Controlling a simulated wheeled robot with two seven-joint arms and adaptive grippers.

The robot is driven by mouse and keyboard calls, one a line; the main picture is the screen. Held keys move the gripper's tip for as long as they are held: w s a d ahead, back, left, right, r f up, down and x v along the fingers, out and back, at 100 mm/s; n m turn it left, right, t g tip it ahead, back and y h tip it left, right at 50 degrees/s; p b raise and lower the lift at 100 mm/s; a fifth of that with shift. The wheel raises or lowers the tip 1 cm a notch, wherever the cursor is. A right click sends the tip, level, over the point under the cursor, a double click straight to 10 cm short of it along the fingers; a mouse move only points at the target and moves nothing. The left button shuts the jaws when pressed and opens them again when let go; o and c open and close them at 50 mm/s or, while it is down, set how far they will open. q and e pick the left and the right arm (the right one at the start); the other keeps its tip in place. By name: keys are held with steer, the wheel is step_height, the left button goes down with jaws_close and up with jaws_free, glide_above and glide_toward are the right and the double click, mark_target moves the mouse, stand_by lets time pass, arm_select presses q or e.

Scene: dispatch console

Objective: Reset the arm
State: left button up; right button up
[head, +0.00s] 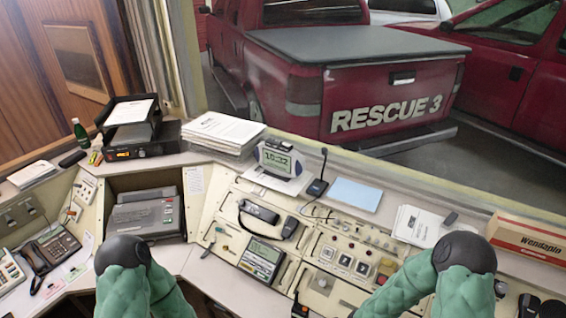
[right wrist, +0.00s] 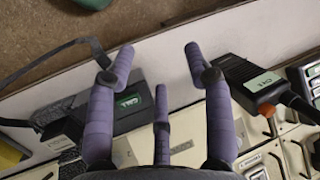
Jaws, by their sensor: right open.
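My right gripper (right wrist: 158,65) shows in the right wrist view with its purple, padded fingers spread apart and nothing between them. Its fingertips are over a pale panel edge, between a dark device with a green label (right wrist: 132,102) on the left and a black handheld unit with a green label (right wrist: 262,82) on the right. I cannot tell whether any finger touches them. In the head view both my arms, green with dark rounded joints, come up from the bottom edge. Neither gripper can be made out there, and my left gripper is not in view.
The console bears a desk phone (head: 49,248), a grey printer-like unit (head: 143,213), a clock display (head: 276,160), a gooseneck microphone (head: 319,184) and a Wendapin box (head: 530,236). A paper stack (head: 223,131) and blue sheet (head: 355,194) lie along the back ledge, below the window.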

steer(key=s+a+f, duration=0.3)
steer(key=s, duration=0.5)
step_height(320, 180, down, 10)
steer(key=b, duration=1)
steer(key=shift+d, duration=0.25)
steer(key=shift+d, duration=0.1)
stand_by(1.6)
